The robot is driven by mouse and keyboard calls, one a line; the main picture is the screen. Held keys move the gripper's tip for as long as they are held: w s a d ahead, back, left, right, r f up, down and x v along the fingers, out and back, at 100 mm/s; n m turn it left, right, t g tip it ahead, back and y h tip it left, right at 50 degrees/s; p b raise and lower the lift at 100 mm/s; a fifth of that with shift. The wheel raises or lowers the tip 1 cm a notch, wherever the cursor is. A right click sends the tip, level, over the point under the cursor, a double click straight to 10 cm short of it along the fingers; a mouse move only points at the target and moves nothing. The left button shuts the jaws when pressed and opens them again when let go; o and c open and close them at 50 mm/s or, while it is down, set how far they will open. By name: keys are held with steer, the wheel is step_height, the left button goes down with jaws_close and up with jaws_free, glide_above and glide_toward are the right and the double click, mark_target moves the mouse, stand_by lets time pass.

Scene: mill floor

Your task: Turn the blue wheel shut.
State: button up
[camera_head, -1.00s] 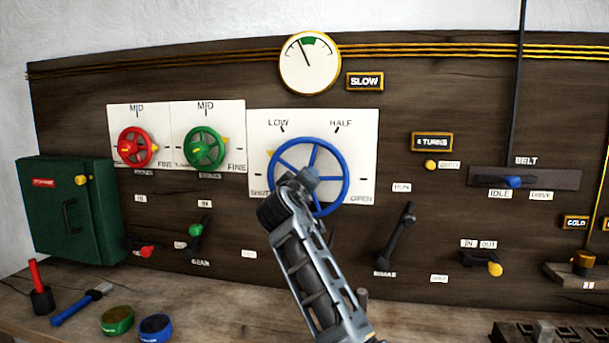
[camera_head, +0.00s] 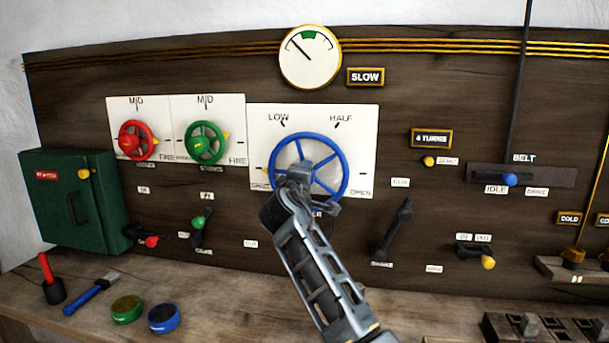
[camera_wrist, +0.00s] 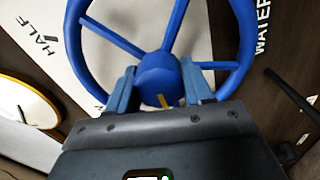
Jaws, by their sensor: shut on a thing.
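The blue wheel (camera_head: 345,168) is mounted on a white plate marked LOW, HALF, OPEN and, at the lower left, a partly readable SHUT. A small yellow pointer shows at the wheel's left side, near the lower-left label. My gripper (camera_head: 301,172) is at the wheel's middle and hides part of its hub and lower spokes. In the wrist view my gripper (camera_wrist: 159,88) has one finger on each side of the blue wheel's hub (camera_wrist: 158,70) and is closed on it. A yellow mark shows on the hub between the fingers.
A round gauge (camera_head: 310,57) hangs above, its needle left of the green band. Red (camera_head: 136,141) and green (camera_head: 205,143) wheels are to the left. A dark lever (camera_head: 394,229) stands at lower right. The green box (camera_head: 70,200) and bench items are at far left.

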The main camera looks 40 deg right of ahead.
steer(key=shift+a, duration=0.1)
steer(key=o, duration=1)
steer(key=shift+o, duration=0.2)
steer(key=b+v, duration=0.1)
steer(key=v, duration=0.6)
steer(key=shift+s+a+b, duration=0.25)
steer(key=shift+b, duration=0.1)
